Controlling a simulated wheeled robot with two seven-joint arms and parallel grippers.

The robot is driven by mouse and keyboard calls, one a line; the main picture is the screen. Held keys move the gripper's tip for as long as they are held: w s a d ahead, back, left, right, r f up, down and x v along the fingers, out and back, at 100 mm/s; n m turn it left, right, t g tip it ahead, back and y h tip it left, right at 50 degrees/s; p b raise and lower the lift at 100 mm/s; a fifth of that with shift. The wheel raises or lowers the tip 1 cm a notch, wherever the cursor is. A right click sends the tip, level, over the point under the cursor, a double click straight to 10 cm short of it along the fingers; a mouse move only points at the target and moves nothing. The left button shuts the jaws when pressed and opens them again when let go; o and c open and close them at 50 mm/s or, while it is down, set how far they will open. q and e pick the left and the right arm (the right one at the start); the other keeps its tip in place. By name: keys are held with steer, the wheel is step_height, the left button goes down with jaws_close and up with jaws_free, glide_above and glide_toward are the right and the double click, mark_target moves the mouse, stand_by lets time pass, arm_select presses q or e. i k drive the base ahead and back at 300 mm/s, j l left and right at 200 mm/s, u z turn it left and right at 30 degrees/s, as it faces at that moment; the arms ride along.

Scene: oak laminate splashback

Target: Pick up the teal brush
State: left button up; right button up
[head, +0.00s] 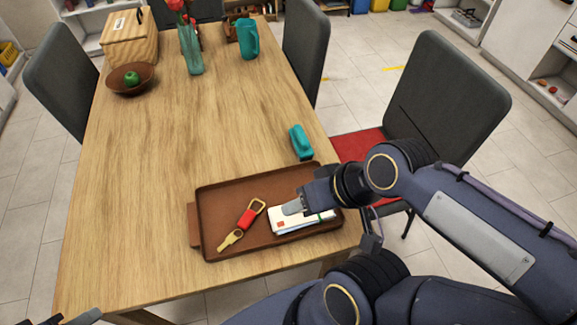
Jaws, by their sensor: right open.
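The teal brush (300,142) lies on the wooden table near its right edge, just beyond the far edge of the brown tray (255,184). It stands free, with nothing touching it. My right gripper (291,208) is open, over the tray and the stack of white envelopes (288,226), nearer to me than the brush. Whether its fingers touch the envelopes I cannot tell. A small part of my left gripper (78,317) shows at the bottom left corner; its jaws are mostly out of frame.
A red and brass keyring (245,220) lies in the tray. Chairs flank the table. The table's middle is clear.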

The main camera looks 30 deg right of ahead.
mark_target(304, 151)
steer(key=z, duration=1.4)
